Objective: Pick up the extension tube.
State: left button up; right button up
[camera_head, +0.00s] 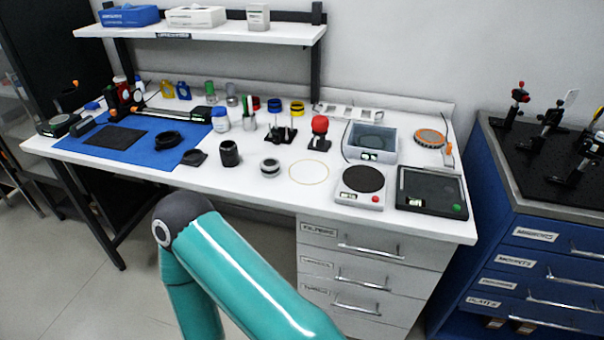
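A black upright cylinder (229,153) stands near the front edge of the white bench. It looks like the extension tube, but I cannot tell for certain. A shorter black-and-silver ring-shaped piece (269,168) sits to its right. A flat black piece (194,157) lies to its left, and a black ring (168,140) lies on the blue mat (110,155). Neither of my grippers is in view. One teal arm of mine shows in front of the bench, below its top, with its gripper end out of the picture.
A yellow-rimmed circle (309,172) on the bench is empty. A round-plate device (361,183) and a black tray (430,191) stand to its right. A red-topped device (319,131), small posts (281,130) and bottles (221,120) stand behind. A shelf (220,32) overhangs the back.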

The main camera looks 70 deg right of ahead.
aim_at(270, 167)
jog(key=z, duration=0.35)
jog(key=k, duration=0.2)
jog(key=z, duration=1)
jog(key=i, duration=0.7)
jog(key=u, duration=0.1)
